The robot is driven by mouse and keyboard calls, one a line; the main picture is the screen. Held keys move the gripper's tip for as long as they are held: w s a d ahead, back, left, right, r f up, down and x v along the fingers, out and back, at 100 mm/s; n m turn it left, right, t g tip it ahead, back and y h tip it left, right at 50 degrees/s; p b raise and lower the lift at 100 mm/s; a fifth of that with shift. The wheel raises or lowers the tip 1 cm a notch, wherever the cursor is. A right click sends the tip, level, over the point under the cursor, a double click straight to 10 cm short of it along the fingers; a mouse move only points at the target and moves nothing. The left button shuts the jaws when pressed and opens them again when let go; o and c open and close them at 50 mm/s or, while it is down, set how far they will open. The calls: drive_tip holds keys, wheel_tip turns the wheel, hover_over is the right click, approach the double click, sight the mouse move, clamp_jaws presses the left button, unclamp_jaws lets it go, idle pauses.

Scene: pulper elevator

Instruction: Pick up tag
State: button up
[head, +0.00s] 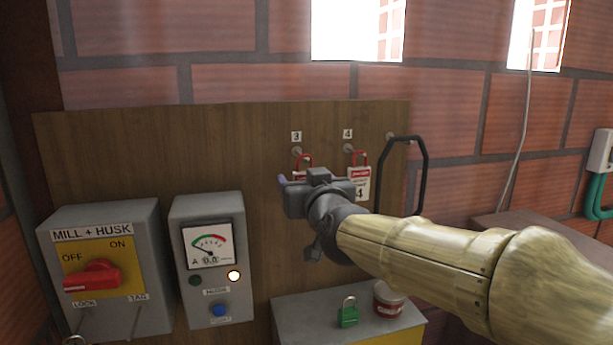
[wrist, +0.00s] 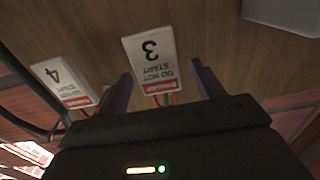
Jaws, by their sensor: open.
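Two white tags with red danger bands hang by red loops from pegs on the wooden board. Tag 3 (wrist: 150,58) shows upside down in the wrist view, between the two finger tips of my gripper (wrist: 160,85). Tag 4 (wrist: 63,82) is to its left there. In the head view, tag 4 (head: 359,181) is partly covered by my gripper (head: 290,190), and tag 3 (head: 299,174) is mostly hidden behind it. My gripper is open. I cannot tell whether its fingers touch tag 3.
A MILL + HUSK switch box (head: 140,285) and a meter box (head: 208,300) are mounted at the left. A grey box (head: 300,310) below holds a green padlock (head: 348,316) and a red tin (head: 388,298). A black handle (head: 425,175) stands right of the tags.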

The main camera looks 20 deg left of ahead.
drive_tip(key=p+x, duration=0.1)
drive_tip(key=x, duration=0.1)
drive_tip(key=shift+w+a, duration=0.1)
drive_tip(key=shift+w, duration=0.15)
idle(0.4)
drive_tip(key=shift+p, duration=0.3)
drive_tip(key=c, duration=1)
drive_tip(key=shift+c, duration=0.3)
drive_tip(key=shift+r, duration=0.1)
